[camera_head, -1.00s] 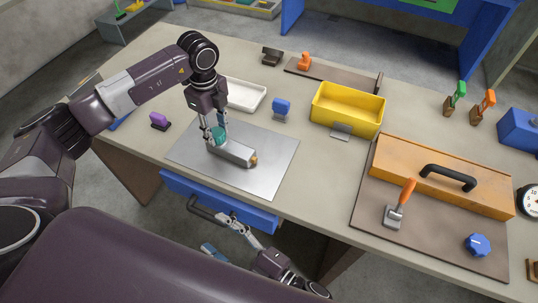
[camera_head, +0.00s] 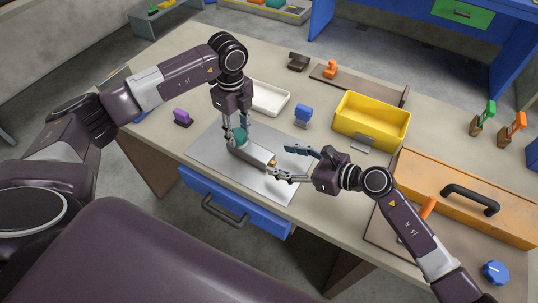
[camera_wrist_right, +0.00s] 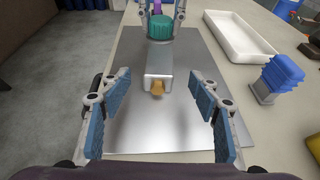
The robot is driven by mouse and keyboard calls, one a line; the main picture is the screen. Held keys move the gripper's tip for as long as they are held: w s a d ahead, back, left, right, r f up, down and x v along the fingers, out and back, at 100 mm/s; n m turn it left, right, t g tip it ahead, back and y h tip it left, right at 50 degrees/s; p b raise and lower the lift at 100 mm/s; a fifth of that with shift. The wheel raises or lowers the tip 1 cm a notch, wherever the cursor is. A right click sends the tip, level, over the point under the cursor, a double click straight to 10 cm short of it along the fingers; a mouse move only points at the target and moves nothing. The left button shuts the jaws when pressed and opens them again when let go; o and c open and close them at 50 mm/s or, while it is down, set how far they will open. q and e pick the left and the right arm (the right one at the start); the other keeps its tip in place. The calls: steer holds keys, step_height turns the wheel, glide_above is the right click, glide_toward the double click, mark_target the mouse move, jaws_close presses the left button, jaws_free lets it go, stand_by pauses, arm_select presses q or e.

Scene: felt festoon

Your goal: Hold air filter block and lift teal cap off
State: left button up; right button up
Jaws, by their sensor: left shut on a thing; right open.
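The air filter block (camera_head: 257,153) is a grey metal body lying on a shiny metal plate (camera_head: 211,147), with a brass fitting at its near end. The fitting (camera_wrist_right: 157,87) faces me in the right wrist view. The teal cap (camera_head: 240,138) sits on the block's far end; it also shows in the right wrist view (camera_wrist_right: 159,28). My left gripper (camera_head: 236,136) comes down from above and is shut on the teal cap. My right gripper (camera_head: 290,163) is open, its blue-padded fingers apart near the block's brass end, with nothing between the pads.
A white tray (camera_head: 268,99), a blue-topped part (camera_head: 304,114) and a yellow bin (camera_head: 370,122) stand behind the plate. A purple-topped part (camera_head: 182,117) is left of it. An orange case (camera_head: 460,195) with a black handle lies to the right. A blue drawer (camera_head: 236,203) is below the table edge.

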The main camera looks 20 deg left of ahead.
mark_target(255, 153)
steer(key=x, duration=1)
steer(key=shift+a, duration=0.35)
steer(key=shift+f, duration=0.1)
steer(key=c, duration=1.4)
